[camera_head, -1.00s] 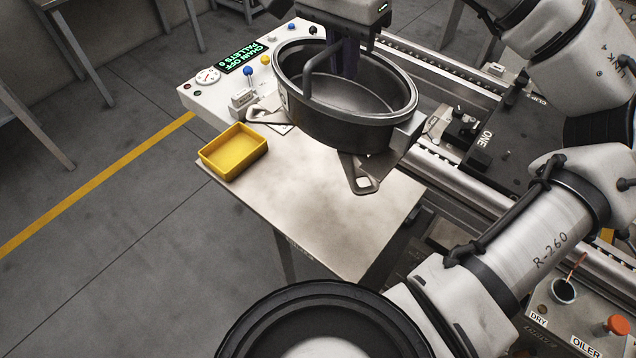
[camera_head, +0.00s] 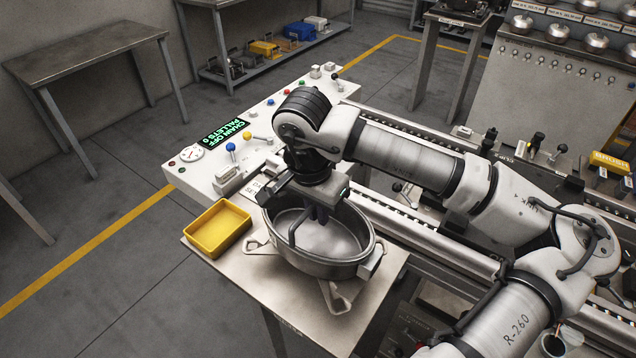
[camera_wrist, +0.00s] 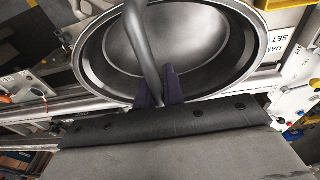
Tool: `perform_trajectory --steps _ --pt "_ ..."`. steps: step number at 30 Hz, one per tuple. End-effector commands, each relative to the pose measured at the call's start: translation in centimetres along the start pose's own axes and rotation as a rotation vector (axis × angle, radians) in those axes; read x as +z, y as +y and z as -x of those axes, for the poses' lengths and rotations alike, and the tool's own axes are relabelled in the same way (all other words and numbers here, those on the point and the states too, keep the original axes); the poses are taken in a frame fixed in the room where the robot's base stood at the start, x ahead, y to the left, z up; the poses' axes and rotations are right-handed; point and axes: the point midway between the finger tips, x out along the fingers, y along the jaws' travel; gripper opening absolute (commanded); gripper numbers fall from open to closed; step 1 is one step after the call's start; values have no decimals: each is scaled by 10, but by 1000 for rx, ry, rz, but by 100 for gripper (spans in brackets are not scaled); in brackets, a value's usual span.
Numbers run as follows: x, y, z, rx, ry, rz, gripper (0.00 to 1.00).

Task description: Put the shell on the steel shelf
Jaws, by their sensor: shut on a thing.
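The shell (camera_head: 322,266) is a dark grey, oval, open-topped metal vessel with a bent bar handle (camera_head: 293,228). In the head view it appears over the front worktable, above a flat metal bracket (camera_head: 334,300); I cannot tell if it touches. My gripper (camera_head: 320,212) reaches down into its opening. In the wrist view my dark fingers (camera_wrist: 158,92) are shut on the bar, and the shell's inside (camera_wrist: 195,38) fills the upper middle. A grey steel shelf unit (camera_head: 300,58) at the back holds several cases; a bare steel table (camera_head: 80,42) stands at upper left.
A yellow tray (camera_head: 218,229) sits on the worktable (camera_head: 235,278) left of the shell. A control panel (camera_head: 205,175) with knobs and a gauge lies just behind. A conveyor rail (camera_head: 425,235) runs along the right. Open floor (camera_head: 110,195) lies left, crossed by a yellow line.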

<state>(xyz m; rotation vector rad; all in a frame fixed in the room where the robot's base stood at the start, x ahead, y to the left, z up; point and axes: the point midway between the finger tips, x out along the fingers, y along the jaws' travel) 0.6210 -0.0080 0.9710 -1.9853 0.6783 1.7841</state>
Motion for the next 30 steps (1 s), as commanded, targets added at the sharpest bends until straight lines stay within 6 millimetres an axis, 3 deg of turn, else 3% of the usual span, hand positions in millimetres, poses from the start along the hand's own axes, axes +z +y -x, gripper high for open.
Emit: perform_trajectory --steps 8,16,24,25,30 --pt "1 -1 -16 -2 2 -2 0" --pt "5 -2 -45 -3 1 -1 0" --pt "5 -2 -50 -3 4 -1 0" --pt "6 -2 -52 0 1 -1 11" --pt "6 -2 -52 0 1 -1 31"
